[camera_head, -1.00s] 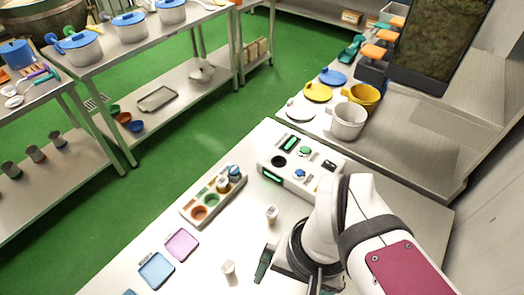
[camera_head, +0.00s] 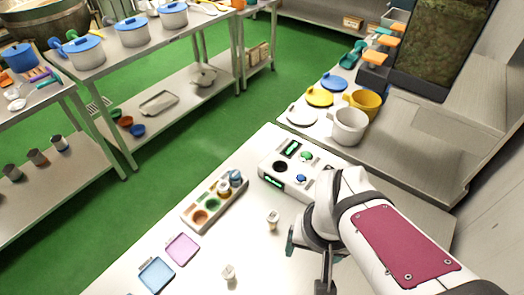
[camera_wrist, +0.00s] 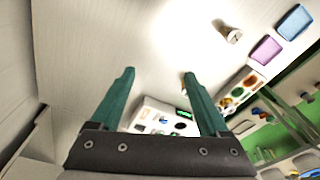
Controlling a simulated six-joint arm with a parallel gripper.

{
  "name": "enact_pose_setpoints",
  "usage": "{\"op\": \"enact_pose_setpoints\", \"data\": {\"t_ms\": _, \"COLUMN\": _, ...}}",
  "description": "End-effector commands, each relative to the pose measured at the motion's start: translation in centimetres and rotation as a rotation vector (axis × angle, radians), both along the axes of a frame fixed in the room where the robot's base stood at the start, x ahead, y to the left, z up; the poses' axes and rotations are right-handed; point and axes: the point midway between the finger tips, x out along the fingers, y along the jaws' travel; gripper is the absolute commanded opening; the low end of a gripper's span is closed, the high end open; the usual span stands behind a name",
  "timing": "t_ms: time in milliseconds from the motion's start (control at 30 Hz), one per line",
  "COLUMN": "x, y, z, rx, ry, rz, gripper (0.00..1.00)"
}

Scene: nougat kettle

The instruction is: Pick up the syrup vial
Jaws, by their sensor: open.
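Two small white-capped vials stand upright on the pale table in the head view. One vial (camera_head: 273,219) has an amber lower part and stands left of my gripper. The other vial (camera_head: 229,273) stands nearer the front; it also shows at the upper right in the wrist view (camera_wrist: 230,33). I cannot tell which is the syrup vial. My gripper (camera_wrist: 158,74) is open and empty, its green fingers apart. In the wrist view, something small and amber shows just beside the right fingertip, partly hidden. In the head view, my gripper (camera_head: 307,260) is over the table, partly hidden by my wrist.
A rack (camera_head: 205,212) with colored wells holds vials at its far end. A white device (camera_head: 276,184) with buttons stands behind my gripper. A purple pad (camera_head: 182,249) and blue pad (camera_head: 157,273) lie at left. A white mug (camera_head: 348,126) stands on the back counter.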

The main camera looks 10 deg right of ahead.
Motion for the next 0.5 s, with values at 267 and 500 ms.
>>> {"op": "enact_pose_setpoints", "data": {"t_ms": 267, "x": 15.5, "y": -8.0, "z": -9.1, "rx": -0.241, "ry": -0.440, "rz": 0.543, "gripper": 0.79}}
{"op": "enact_pose_setpoints", "data": {"t_ms": 500, "x": 17.5, "y": -1.2, "z": -12.7, "rx": -0.017, "ry": -0.985, "rz": 0.872, "gripper": 0.79}}
